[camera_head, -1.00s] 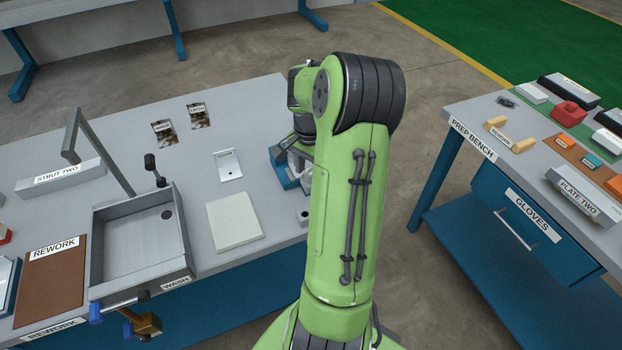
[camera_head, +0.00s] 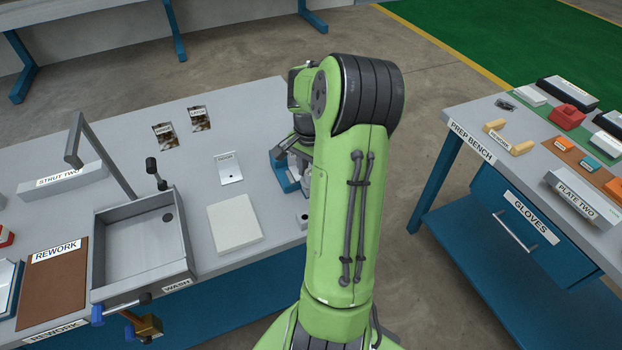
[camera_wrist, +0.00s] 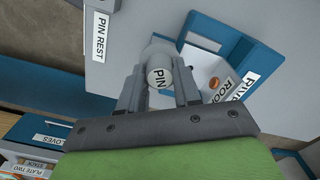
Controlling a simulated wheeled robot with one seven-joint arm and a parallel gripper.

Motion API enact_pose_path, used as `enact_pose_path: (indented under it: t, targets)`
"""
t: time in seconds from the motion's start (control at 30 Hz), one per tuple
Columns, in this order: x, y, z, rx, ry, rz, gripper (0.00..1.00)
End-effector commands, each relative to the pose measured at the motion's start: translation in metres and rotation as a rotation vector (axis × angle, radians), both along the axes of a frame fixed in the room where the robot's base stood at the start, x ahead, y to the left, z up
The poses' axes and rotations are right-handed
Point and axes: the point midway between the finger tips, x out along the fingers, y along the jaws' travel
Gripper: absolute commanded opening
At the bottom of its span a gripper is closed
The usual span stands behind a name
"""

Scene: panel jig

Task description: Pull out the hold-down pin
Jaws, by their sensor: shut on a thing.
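The hold-down pin (camera_wrist: 158,76) shows its round pale head marked PIN in the wrist view. My gripper (camera_wrist: 159,68) is shut on the pin head, with one finger on each side. The pin's shank and lower end are hidden below the head, so I cannot tell how deep it sits. The blue jig (camera_wrist: 241,58), with labels reading PIVOT and ROOT, lies beside and beyond the pin.
A PIN REST label (camera_wrist: 100,36) is on a pale block at the upper left of the wrist view. The pale square pad (camera_head: 235,222) and the wash tray (camera_head: 186,242) lie left of my arm. The prep bench (camera_head: 470,143) stands to the right across a floor gap.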

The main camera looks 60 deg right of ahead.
Motion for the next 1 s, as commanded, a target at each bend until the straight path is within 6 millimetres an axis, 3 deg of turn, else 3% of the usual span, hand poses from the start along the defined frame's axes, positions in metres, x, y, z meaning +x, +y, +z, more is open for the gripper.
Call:
enact_pose_path:
  t: [0.33, 1.0]
  targets:
    - [0.0, 0.0, 0.006, 0.0, 0.0, 0.0, 0.0]
    - [0.0, 0.0, 0.041, 0.001, 0.0, 0.001, 0.0]
